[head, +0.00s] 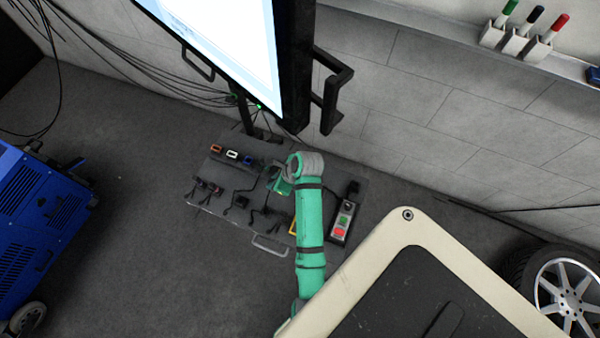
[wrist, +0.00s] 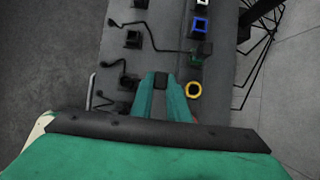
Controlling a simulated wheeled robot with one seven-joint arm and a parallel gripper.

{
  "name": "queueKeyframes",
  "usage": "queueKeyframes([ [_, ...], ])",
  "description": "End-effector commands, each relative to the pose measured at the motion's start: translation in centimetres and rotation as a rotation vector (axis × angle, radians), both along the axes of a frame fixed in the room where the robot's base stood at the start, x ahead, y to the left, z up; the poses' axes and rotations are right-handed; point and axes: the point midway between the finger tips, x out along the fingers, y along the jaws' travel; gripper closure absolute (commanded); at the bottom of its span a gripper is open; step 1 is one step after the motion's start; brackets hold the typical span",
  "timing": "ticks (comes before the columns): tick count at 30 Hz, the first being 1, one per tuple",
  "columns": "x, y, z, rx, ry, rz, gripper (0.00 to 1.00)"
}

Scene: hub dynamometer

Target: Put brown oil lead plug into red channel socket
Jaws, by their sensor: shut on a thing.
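My gripper (wrist: 161,84) is shut on a small dark plug (wrist: 160,79), seen between the fingertips in the wrist view. Its colour is too dark to confirm as brown. In the head view my gripper (head: 281,187) is at the wrist's end over the right half of the grey panel (head: 222,203), largely hidden by my arm. The red-orange socket (head: 215,148) is at the panel's upper left in the head view, well left of my gripper. It is not seen in the wrist view.
A white socket (head: 232,155), a blue socket (head: 248,160) and a yellow ring socket (wrist: 193,90) are on the panel. Several dark plugs with leads (head: 240,201) lie along it. A button box (head: 342,221) stands right, and a monitor (head: 225,45) overhangs behind.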

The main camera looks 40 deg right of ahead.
Motion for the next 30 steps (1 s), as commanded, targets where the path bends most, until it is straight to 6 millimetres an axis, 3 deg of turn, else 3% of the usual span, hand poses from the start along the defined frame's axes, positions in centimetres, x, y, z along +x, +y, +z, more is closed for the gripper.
queueKeyframes([
  [11,-0.2,-0.1,0.0,0.000,0.000,-0.001,1.00],
  [30,-3.2,-1.3,0.0,0.000,0.000,-0.001,1.00],
])
